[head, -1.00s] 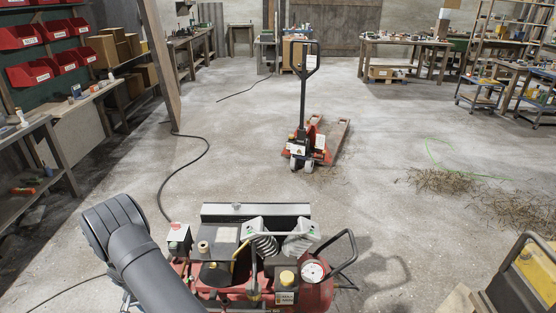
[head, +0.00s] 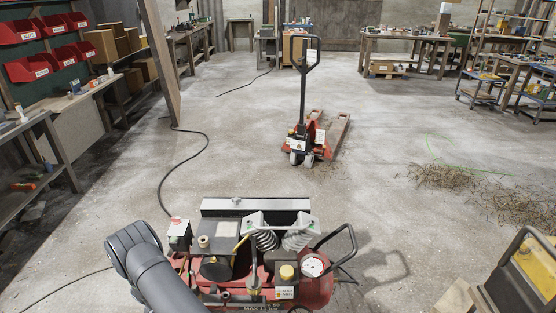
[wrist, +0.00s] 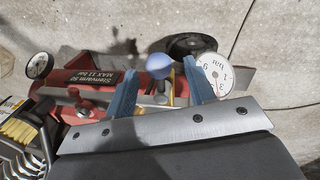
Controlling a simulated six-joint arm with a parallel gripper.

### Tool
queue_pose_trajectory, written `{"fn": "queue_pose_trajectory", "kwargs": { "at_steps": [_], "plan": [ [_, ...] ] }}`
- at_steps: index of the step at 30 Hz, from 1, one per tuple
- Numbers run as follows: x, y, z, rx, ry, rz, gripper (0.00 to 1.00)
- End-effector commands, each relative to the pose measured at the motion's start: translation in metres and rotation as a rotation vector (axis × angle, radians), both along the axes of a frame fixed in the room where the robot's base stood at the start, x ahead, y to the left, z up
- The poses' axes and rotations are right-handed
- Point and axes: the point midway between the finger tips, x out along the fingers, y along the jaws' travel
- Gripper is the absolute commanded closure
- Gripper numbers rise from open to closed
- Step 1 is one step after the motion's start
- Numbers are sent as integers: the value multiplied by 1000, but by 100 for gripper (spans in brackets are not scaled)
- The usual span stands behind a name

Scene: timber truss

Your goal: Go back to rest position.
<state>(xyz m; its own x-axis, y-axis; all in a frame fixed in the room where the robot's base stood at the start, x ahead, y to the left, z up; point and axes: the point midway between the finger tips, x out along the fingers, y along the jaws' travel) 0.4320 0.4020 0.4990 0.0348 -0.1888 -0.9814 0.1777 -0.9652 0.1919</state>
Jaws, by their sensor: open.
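My gripper (wrist: 160,69) shows in the wrist view with two blue fingers standing apart on a grey metal plate. A rounded blue knob shows between the fingertips; I cannot tell whether they touch it. Nothing is clearly held. Beyond the fingers is the red compressor (wrist: 62,101), with a dial at the left and a larger white dial partly behind the right finger. In the head view the compressor (head: 318,291) stands at the bottom centre. My dark arm link shows at the lower left there, but the fingers cannot be made out.
A red pallet jack (head: 301,140) stands on the floor beyond the compressor. A black hose (head: 187,165) winds across the floor at the left. A yellow and black machine (head: 526,270) is at the lower right. Open floor lies around the pallet jack.

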Motion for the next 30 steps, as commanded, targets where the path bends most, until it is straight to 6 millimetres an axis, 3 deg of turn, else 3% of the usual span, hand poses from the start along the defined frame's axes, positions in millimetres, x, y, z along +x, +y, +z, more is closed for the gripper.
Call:
{"fn": "queue_pose_trajectory", "kwargs": {
  "at_steps": [2, 9, 15, 30],
  "plan": [
    [0, -4, -15, -1, 2, 0, 50],
    [1, -14, -12, 0, 0, 226, 50],
    [2, -18, -12, 1, 0, 320, 50],
    [2, -18, -12, 0, 0, 335, 50]
  ]
}}
